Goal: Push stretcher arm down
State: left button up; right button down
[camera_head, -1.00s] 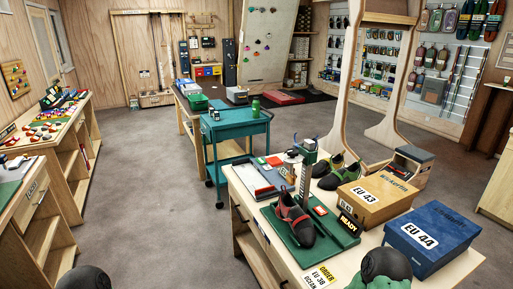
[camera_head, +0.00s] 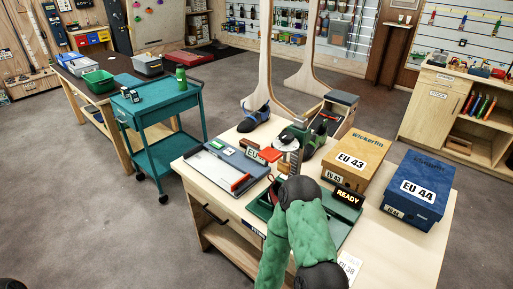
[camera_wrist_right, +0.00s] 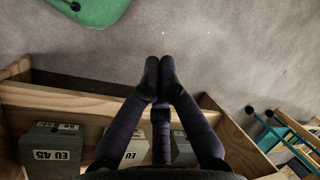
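The green stretcher base (camera_head: 259,207) lies on the bench top, with the READY sign (camera_head: 348,198) at its right side. My green and black arm crosses in front of it in the head view. It hides most of the stretcher and the dark shoe on it, and the stretcher arm cannot be made out. My right gripper (camera_wrist_right: 160,62) shows in the right wrist view with its dark fingertips together and nothing seen between them. It points toward the floor and an open wooden shelf (camera_wrist_right: 70,102). My left gripper is not in view.
The EU 43 box (camera_head: 357,160) and blue EU 44 box (camera_head: 418,190) stand right of the stretcher. A grey tray (camera_head: 222,168) lies left on the bench (camera_head: 190,177). A teal cart (camera_head: 160,107) stands beyond it. Grey EU 45 boxes (camera_wrist_right: 52,146) sit in the shelf.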

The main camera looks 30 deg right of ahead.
jog(key=shift+s, duration=0.15)
jog(key=w+d+r+p, duration=0.3)
jog(key=w+r+p, duration=0.2)
jog(key=r+p, duration=0.4)
jog(key=w+d+r+h+p, duration=0.1)
jog(key=w+d+r+p, duration=0.1)
jog(key=w+r+p, duration=0.6)
jog(key=w+d+r+p, duration=0.3)
jog(key=r+p, duration=0.3)
jog(key=r, duration=0.6)
jog(key=w+d+r+h+p, duration=0.1)
jog(key=w+d+r+p, duration=0.2)
jog(key=r, duration=0.8)
jog(key=w+d+r+h+p, duration=0.1)
jog(key=w+d+r+p, duration=0.1)
jog(key=d+r+p, duration=0.5)
jog(key=w+d+r+h+p, duration=0.1)
jog(key=w+d+r+p, duration=0.2)
jog(key=r, duration=1.2)
jog(key=d+p, duration=0.2)
jog(key=p, duration=0.3)
jog(key=shift+w+t, duration=0.35)
jog(key=shift+t, duration=0.05)
jog(key=shift+f, duration=0.15)
